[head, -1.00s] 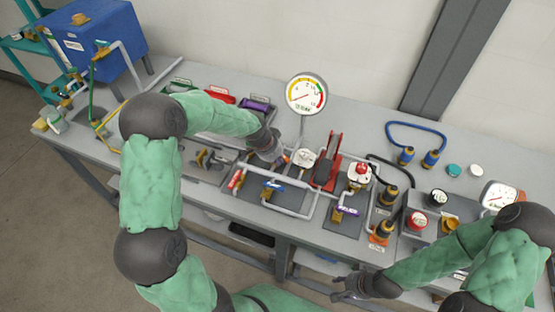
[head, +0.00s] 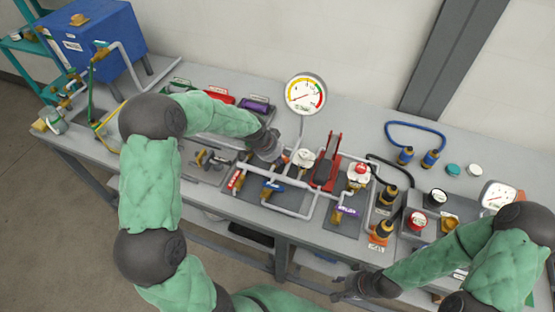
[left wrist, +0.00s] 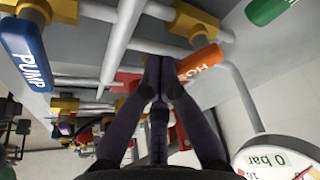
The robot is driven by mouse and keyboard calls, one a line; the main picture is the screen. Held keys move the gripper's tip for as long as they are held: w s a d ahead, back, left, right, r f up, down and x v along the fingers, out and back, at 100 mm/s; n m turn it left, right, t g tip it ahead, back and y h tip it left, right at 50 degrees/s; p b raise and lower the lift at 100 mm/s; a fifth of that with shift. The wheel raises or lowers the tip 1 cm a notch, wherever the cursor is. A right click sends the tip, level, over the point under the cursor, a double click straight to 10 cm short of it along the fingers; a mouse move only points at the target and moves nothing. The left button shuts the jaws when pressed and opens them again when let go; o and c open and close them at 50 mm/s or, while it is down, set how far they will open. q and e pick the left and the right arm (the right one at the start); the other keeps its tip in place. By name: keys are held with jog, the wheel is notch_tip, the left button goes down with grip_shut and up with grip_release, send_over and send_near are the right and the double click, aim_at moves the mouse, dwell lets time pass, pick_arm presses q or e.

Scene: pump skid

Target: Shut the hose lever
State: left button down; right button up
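The hose lever (left wrist: 203,62) is an orange handle on a brass valve, marked with letters starting "HO", in the left wrist view. In the head view it is mostly hidden by my left gripper (head: 279,158). In the left wrist view the fingertips of my left gripper (left wrist: 161,68) are drawn together, with nothing visible between them. They are just beside the lever's left end; I cannot tell whether they touch it. My right gripper (head: 338,287) is apart from the skid, near the bench's front edge, with its fingers spread and empty.
Near the left gripper are a blue PUMP lever (left wrist: 24,47), a red lever (head: 236,179), grey pipes (head: 293,211) and a round gauge (head: 306,93). A red upright handle (head: 328,160) and a purple lever (head: 347,211) stand to the right.

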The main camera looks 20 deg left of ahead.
pick_arm(q)
jog(key=shift+w, duration=0.1)
jog(key=shift+w+a, duration=0.55)
pick_arm(e)
jog(key=shift+f, duration=0.2)
pick_arm(q)
jog(key=shift+s, duration=0.15)
pick_arm(e)
jog(key=shift+s, duration=0.1)
